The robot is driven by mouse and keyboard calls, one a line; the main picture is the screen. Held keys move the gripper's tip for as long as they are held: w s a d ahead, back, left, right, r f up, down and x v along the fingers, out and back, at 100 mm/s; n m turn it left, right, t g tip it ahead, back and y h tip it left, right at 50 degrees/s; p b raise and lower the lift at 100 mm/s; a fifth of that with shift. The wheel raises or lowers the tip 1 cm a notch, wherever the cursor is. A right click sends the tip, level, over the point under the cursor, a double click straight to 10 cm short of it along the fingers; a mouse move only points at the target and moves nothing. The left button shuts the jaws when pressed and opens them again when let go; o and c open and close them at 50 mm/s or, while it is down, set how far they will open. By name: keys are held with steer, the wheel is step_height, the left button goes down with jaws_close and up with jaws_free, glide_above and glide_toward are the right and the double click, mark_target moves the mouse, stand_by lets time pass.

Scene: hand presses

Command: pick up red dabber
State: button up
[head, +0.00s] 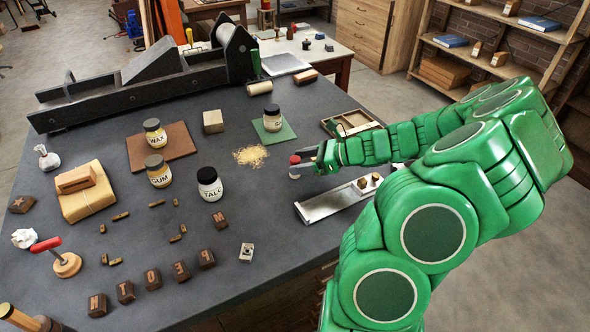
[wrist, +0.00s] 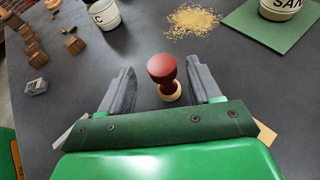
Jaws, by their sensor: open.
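The red dabber (wrist: 162,69) stands upright on the dark bench top, with a round dark-red head and a pale wooden base. In the head view the dabber (head: 294,161) is at the tips of my gripper (head: 305,161), just left of the metal tray. In the wrist view my gripper (wrist: 161,76) is open, with one finger on each side of the dabber and visible gaps on both sides. The dabber's head lies between the finger ends. The fingers do not appear to touch it.
A metal tray (head: 322,207) lies right of the dabber. Yellow grains (head: 250,156) are spilled to its left. A jar (head: 272,118) stands on a green mat (head: 286,134) behind; a TALC jar (head: 209,184) stands left. Another red-handled tool (head: 46,244) is at far left.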

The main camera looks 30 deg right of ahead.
steer(key=shift+x, duration=2.1)
steer(key=shift+w+d, duration=0.1)
steer(key=shift+d, duration=0.05)
steer(key=c, duration=1.1)
